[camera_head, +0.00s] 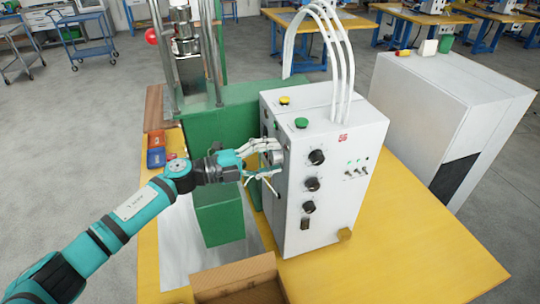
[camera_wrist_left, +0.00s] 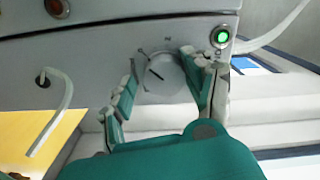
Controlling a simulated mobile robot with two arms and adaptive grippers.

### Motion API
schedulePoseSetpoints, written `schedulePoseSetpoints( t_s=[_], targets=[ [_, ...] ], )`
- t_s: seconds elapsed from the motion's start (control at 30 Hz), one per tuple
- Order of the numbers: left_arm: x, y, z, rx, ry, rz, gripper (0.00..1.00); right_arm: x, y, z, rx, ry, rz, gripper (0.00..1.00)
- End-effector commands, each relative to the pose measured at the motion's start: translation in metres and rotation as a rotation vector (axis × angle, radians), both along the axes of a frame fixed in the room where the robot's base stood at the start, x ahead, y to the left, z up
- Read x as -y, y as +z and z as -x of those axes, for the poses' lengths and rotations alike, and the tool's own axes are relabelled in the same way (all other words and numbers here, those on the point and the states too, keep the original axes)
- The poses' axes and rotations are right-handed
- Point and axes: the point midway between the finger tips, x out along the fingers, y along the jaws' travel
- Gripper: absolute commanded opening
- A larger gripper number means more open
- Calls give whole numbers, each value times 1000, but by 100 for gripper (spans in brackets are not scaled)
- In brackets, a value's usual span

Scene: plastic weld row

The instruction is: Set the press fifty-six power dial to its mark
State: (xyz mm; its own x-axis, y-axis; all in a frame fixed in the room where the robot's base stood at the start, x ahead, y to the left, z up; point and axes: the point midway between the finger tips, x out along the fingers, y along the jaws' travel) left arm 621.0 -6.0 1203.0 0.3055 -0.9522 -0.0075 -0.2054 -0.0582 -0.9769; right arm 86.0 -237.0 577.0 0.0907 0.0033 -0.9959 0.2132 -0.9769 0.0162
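The white press control box (camera_head: 335,130) bears a red "56" on its front face. The power dial (camera_wrist_left: 163,74) is a pale round knob with a dark pointer line, seen in the left wrist view on the box's side face. Its pointer slants towards the upper left, and a small mark shows above it. My left gripper (camera_head: 273,162) is at the box's left side face in the head view. In the left wrist view its fingers (camera_wrist_left: 165,88) stand either side of the dial, the right one close against it, the left one with a gap. The dial is mostly hidden in the head view.
A lit green button (camera_wrist_left: 221,37) sits near the dial, and a white cable (camera_wrist_left: 62,110) leaves the panel. Black knobs (camera_head: 312,184) are on the front face. A cardboard box (camera_head: 235,276) and an orange bin (camera_head: 156,158) are on the yellow table (camera_head: 410,240).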

Motion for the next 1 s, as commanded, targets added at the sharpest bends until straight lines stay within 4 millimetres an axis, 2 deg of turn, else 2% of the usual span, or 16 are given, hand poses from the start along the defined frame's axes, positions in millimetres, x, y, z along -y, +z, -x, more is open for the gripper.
schedulePoseSetpoints(
  t_s=[0.03, 0.33, 0.47, 0.8, 1.0],
  targets=[
    [-2, 8, -4, 7, 8, 9, 64, 0, 0, 0, 0, 0, 0, 0],
    [-3, 11, -5, 11, 10, 12, 64, 0, 1, 1, -1, 0, -1, 0],
    [-11, 11, -2, 11, 11, 11, 64, -1, 1, 0, 0, 0, -1, 0],
    [-74, 3, 21, 4, 8, 1, 64, -1, 0, 0, 0, 0, -2, 0],
    [-102, 2, 32, 0, 2, 1, 64, -1, 0, 0, 0, 0, -1, 0]
  ],
)
